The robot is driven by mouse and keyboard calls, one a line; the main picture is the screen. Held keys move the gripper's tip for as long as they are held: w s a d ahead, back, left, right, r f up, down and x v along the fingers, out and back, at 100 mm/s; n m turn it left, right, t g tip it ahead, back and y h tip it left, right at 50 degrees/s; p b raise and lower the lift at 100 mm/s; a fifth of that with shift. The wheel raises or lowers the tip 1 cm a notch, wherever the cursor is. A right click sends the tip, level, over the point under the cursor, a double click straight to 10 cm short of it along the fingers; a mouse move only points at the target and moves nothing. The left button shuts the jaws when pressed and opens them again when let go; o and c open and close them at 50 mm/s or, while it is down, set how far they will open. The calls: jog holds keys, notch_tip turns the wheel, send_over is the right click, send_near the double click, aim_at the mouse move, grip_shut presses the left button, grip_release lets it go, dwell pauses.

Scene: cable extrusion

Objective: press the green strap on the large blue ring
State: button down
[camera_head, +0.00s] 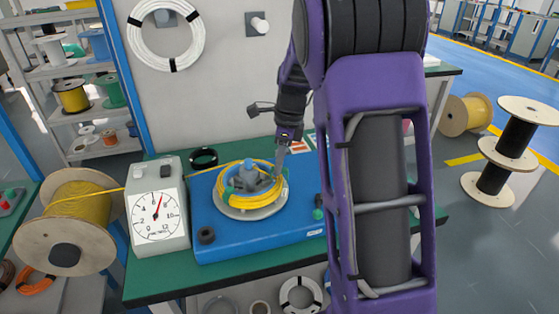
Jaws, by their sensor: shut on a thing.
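My gripper (279,168) points down at the right side of the ring, low over the coil. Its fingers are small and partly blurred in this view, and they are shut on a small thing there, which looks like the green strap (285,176). I cannot make out whether the strap is pressed flat against the ring.
The coil sits on a blue machine (225,243) on a green bench (160,288). A dial gauge (157,215) stands left, with yellow cable running from a wooden spool (75,215). A black ring (203,158) lies behind. My purple arm hides the bench's right part.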

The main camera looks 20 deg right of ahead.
jog(key=shift+f+b, duration=0.4)
jog(key=shift+f, duration=0.45)
jog(key=shift+f, duration=0.6)
dwell(0.5)
jog(key=c, duration=0.7)
grip_release()
notch_tip(320, 180, up, 8)
jog(key=p, duration=0.7)
